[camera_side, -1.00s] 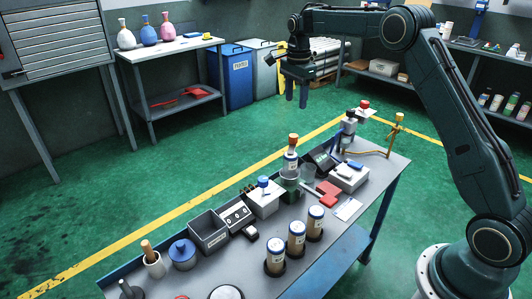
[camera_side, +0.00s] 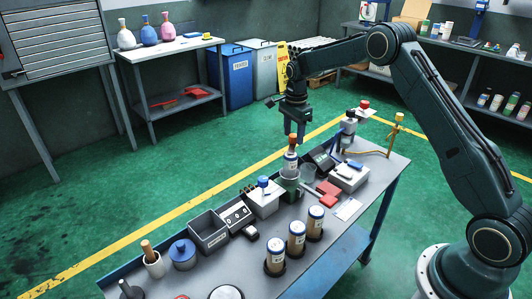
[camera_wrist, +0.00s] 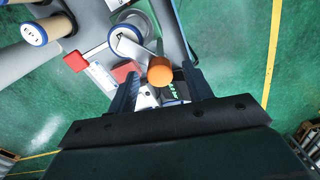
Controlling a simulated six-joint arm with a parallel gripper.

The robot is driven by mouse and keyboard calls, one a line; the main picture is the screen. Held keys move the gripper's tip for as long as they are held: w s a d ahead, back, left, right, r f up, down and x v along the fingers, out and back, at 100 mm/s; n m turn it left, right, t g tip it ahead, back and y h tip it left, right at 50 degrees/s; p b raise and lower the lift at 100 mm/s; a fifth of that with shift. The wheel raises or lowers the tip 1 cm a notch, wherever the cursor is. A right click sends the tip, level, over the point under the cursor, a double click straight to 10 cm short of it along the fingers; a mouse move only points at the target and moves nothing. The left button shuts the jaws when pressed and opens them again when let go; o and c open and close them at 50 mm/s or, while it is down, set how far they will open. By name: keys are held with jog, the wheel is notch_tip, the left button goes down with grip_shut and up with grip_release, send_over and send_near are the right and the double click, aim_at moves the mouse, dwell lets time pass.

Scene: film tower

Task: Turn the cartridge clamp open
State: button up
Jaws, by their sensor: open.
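A blue-and-white cartridge (camera_side: 290,163) stands upright in a dark green holder (camera_side: 289,187) on the bench. An orange knob (camera_side: 293,141) shows at its top; I take this to be the clamp's knob. In the wrist view the orange knob (camera_wrist: 161,71) sits beside the blue-rimmed round top (camera_wrist: 128,38), with a pale arm by it. My gripper (camera_side: 296,133) points down just over the knob, its jaws open. In the wrist view the knob appears slightly ahead of the gap between my fingers (camera_wrist: 160,92). I cannot tell whether they touch it.
A grey box with a blue knob (camera_side: 263,196) stands left of the holder. Several cartridges (camera_side: 296,238) stand in front. Red pieces (camera_side: 328,190) and a light grey device (camera_side: 348,176) lie to the right. A yellow-topped post (camera_side: 398,120) rises at the bench's far end.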

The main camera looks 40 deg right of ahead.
jog(key=shift+f, duration=0.3)
jog(key=c, duration=1)
jog(key=shift+o, duration=0.2)
